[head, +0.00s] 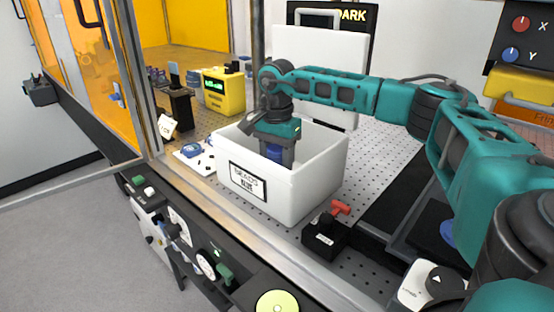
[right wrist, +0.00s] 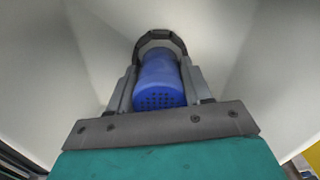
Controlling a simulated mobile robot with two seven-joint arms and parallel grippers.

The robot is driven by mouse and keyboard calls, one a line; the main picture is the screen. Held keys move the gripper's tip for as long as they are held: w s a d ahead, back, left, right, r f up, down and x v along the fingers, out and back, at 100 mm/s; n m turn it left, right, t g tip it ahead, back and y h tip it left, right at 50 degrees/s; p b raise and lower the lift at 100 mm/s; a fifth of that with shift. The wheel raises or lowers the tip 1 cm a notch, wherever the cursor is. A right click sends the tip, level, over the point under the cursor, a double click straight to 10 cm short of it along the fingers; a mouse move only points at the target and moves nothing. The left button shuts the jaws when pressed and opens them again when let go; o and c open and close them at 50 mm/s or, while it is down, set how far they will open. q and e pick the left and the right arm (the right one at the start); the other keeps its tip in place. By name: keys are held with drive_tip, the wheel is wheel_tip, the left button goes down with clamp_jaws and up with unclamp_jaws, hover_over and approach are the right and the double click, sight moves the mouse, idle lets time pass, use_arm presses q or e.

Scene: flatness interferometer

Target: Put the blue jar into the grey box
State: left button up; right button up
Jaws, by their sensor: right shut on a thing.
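The blue jar (head: 273,152) is inside the upper part of the pale grey box (head: 303,187), whose front carries a label. My right gripper (head: 276,160) reaches down into the box from above, its two fingers on either side of the jar. In the right wrist view the blue jar (right wrist: 160,78), with a dotted end facing the camera and a dark ring at its far end, lies between the fingers of my right gripper (right wrist: 161,88). Pale box walls surround it. Whether the jar touches the box floor is hidden. My left gripper is out of view.
The box stands on a perforated table (head: 385,150). A black block with a red lever (head: 325,228) is near its front right corner. A white plate with a blue piece (head: 192,150) lies to its left. A yellow device (head: 222,90) and a white panel (head: 320,60) stand behind.

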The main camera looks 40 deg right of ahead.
sight(277, 148)
drive_tip(key=shift+f, duration=0.1)
drive_tip(key=shift+f, duration=0.45)
drive_tip(key=o, duration=1.1)
drive_tip(key=shift+f, duration=0.1)
wheel_tip(277, 148, up, 13)
drive_tip(key=shift+r, duration=0.2)
